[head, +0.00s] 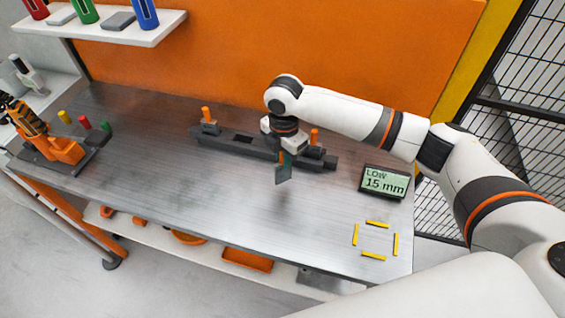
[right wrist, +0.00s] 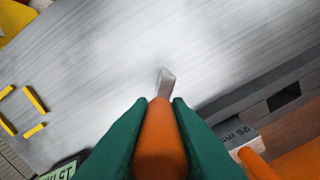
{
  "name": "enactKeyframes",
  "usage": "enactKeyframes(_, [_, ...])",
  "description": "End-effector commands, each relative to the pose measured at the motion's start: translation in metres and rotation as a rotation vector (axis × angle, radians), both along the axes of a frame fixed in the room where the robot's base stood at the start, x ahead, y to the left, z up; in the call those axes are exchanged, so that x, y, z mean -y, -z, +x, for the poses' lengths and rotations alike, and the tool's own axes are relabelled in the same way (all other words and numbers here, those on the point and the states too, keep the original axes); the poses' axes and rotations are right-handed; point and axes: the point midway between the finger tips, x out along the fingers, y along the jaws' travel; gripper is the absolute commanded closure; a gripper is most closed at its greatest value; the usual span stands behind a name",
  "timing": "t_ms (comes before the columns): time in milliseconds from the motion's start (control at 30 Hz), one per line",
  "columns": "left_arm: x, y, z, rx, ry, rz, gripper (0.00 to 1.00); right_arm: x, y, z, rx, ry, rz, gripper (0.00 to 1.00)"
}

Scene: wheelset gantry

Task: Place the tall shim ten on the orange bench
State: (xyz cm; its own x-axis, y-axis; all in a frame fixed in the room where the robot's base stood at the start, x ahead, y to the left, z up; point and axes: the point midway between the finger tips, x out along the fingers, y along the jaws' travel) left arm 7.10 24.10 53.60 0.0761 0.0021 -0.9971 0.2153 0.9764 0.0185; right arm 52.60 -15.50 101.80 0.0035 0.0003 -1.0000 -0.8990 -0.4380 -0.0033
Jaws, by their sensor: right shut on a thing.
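My right gripper (head: 284,161) hangs over the middle of the metal-topped bench (head: 150,155). Its green fingers (right wrist: 155,135) are shut on a shim (right wrist: 165,85) with an orange grip and a grey end; its label is not readable. The shim is clear of the bench top as far as I can tell. Behind it lies a dark bar (head: 240,146) with a slot. An orange-knobbed block (head: 210,127) sits at its left end, and another orange-knobbed block (head: 314,149) at its right. My left gripper is not in view.
A display (head: 385,182) reading LOW and 15 or 1.5 mm stands at the right. Yellow marks (head: 377,224) outline an empty square near the front right. An orange-and-black device (head: 65,149) stands far left. A shelf (head: 110,28) holds coloured bins. The front middle is clear.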

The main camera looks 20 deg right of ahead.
Motion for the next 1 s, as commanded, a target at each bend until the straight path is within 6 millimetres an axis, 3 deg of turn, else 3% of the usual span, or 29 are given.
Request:
enactKeyframes(200, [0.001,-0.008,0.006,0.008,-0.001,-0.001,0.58,0.000,0.028,-0.001,-0.002,0.001,-0.002,1.00])
enactKeyframes(567, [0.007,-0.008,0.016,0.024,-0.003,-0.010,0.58,0.000,0.033,-0.001,-0.001,0.000,-0.002,1.00])
enactKeyframes(600, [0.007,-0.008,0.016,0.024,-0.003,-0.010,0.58,0.000,0.033,-0.001,-0.001,0.000,-0.002,0.80])
enactKeyframes(700, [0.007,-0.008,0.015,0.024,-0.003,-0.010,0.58,0.000,0.033,0.000,-0.001,0.000,-0.002,0.64])
enactKeyframes(1000, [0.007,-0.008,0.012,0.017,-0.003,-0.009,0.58,0.000,0.032,0.000,0.000,0.000,-0.001,0.62])
